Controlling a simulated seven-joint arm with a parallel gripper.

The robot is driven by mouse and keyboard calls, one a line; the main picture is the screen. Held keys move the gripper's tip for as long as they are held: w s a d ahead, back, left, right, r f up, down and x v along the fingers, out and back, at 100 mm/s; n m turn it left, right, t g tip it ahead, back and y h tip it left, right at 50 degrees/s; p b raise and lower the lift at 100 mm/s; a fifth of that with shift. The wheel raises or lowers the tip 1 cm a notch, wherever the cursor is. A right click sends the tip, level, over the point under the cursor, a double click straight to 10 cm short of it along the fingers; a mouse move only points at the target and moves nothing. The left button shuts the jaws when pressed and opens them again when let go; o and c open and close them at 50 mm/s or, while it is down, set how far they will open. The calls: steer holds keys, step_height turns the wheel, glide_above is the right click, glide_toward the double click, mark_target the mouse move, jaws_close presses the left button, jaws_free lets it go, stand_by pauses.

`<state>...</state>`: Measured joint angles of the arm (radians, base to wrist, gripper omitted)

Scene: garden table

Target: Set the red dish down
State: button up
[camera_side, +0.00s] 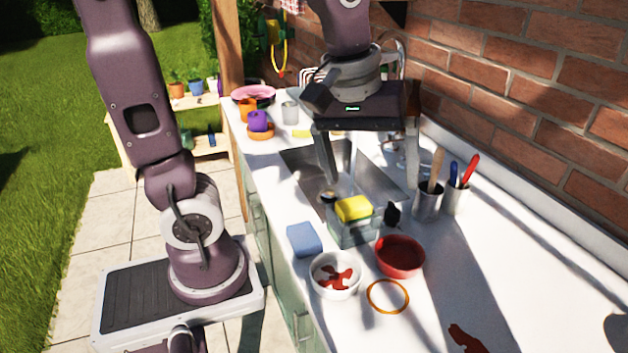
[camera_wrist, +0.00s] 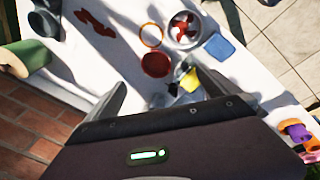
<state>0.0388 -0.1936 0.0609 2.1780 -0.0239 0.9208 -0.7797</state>
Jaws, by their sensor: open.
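The red dish (camera_side: 400,257) sits upright on the white counter, just behind a thin orange ring (camera_side: 388,297) that lies flat. The dish is beside the ring, not inside it. In the wrist view the dish (camera_wrist: 156,65) shows beyond my fingers, with the orange ring (camera_wrist: 151,36) just above it. My gripper (camera_side: 371,185) is open and empty, fingers pointing down, above the sink area and behind the dish, apart from it. The gripper also shows in the wrist view (camera_wrist: 160,85), with a wide gap between its fingers.
A white bowl (camera_side: 335,288) with red pieces stands left of the ring. A blue block (camera_side: 304,239) and a yellow sponge (camera_side: 353,208) on a clear container are close by. Utensil cups (camera_side: 428,201) stand right of my gripper. A red-brown patch (camera_side: 466,341) marks the front counter.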

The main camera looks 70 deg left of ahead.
steer(key=s+m+t, duration=0.2)
steer(key=s+m, duration=0.7)
steer(key=s, duration=0.1)
steer(key=shift+s+r+t, duration=0.25)
steer(key=shift+s+t, duration=0.05)
steer(key=shift+t, duration=0.1)
